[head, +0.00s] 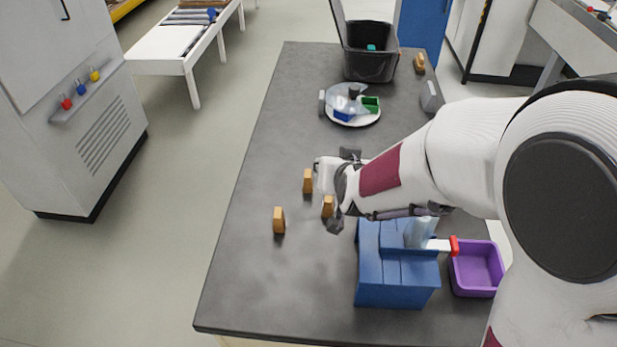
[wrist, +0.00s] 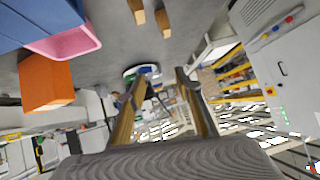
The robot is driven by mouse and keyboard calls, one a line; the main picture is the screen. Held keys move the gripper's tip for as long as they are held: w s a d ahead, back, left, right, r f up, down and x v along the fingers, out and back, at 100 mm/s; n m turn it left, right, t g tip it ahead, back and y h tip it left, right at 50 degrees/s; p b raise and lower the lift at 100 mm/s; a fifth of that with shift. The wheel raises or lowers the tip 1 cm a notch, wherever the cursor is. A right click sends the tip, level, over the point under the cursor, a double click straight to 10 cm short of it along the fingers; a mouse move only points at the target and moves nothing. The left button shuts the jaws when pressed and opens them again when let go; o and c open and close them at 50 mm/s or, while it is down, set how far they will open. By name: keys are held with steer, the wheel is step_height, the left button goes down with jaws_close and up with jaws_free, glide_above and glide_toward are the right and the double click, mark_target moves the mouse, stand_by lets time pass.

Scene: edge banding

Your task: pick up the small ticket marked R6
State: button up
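I cannot make out any ticket marked R6 in either view; no lettering is legible. My gripper (head: 343,192) is above the middle of the dark table, close to several small wooden blocks. In the wrist view its two fingers (wrist: 160,78) are apart, with nothing visible held between them. Wooden blocks stand at the left (head: 279,219), behind it (head: 307,180) and by the gripper (head: 327,206). My gripper partly hides the area around the last block. Two wooden pieces show at the top of the wrist view (wrist: 162,22).
A blue stepped block (head: 397,285) with a clear, red-ended bottle (head: 425,235) is near the front right, beside a purple bin (head: 476,268). A round plate (head: 352,119) with coloured items and a black bin (head: 370,65) are farther back. The table's left side is largely clear.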

mark_target(308, 174)
steer(key=shift+w+a+f+t+h, duration=0.2)
steer(key=shift+w+a+f+t, duration=0.5)
steer(key=shift+f, duration=1.25)
steer(key=shift+w+a+f+t+h, duration=0.25)
steer(key=shift+w+a+f, duration=0.8)
steer(key=shift+f, duration=0.95)
steer(key=shift+w+a+f+t+h, duration=0.15)
steer(key=shift+w+a+f+t, duration=0.4)
steer(key=shift+a+f, duration=1.05)
steer(key=shift+d+f, duration=0.4)
steer(key=shift+x, duration=1.3)
steer(key=shift+w, duration=0.1)
steer(key=shift+x, duration=2.5)
steer(key=c, duration=0.9)
